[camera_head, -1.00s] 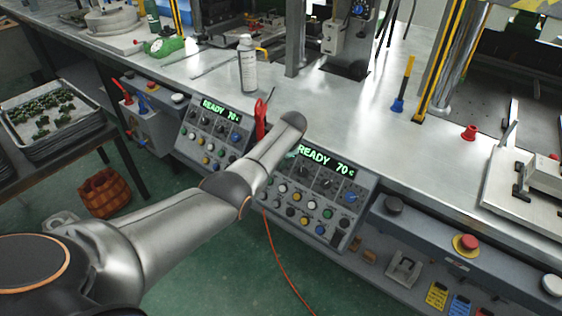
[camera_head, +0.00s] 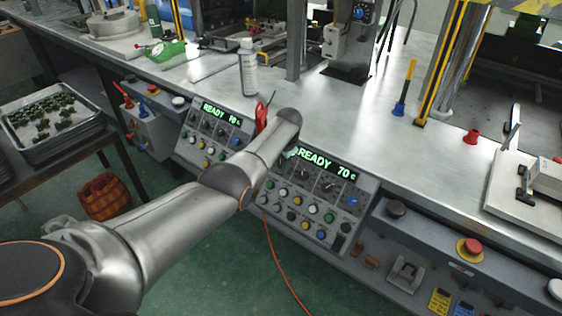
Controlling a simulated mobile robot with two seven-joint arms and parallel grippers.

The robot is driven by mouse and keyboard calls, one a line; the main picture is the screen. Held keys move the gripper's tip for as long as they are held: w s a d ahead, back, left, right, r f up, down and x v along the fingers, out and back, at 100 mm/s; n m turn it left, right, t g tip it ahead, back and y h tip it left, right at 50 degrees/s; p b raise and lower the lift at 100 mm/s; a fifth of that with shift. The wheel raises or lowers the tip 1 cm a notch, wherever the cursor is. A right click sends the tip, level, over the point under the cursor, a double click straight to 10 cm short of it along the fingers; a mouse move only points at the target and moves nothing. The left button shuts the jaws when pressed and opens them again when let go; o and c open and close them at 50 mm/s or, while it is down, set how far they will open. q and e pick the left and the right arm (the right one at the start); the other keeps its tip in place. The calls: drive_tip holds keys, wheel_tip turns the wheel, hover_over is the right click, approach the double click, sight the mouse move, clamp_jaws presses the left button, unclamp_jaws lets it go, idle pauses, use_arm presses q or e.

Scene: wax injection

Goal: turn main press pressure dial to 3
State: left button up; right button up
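The right control panel (camera_head: 362,187) is a sloped grey box on the bench front with a green "READY 70 c" display (camera_head: 328,164). Below the display is a row of dark knobs, one of them at the middle (camera_head: 327,187), and a blue knob (camera_head: 351,201) at the right end. I cannot read any dial label or setting. My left arm reaches in from the left and covers the panel's left edge. Only a small part of my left gripper (camera_head: 291,152) shows below the wrist, by the display's left end; its fingers are hidden. My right gripper is out of view.
A second panel (camera_head: 213,133) with a display stands to the left. A white spray bottle (camera_head: 248,68) and red-handled pliers (camera_head: 261,116) are on the bench behind my arm. A red stop button (camera_head: 470,249) is at right. The bench middle is clear.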

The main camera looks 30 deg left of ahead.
use_arm(q)
drive_tip(key=shift+o, duration=1.2)
drive_tip(key=shift+w+r, duration=0.1)
drive_tip(key=shift+d+r+p, duration=0.15)
drive_tip(key=shift+r+p, duration=0.45)
drive_tip(key=p+v, duration=0.3)
drive_tip(key=v, duration=0.8)
drive_tip(key=shift+s, duration=0.3)
drive_tip(key=shift+d, duration=0.1)
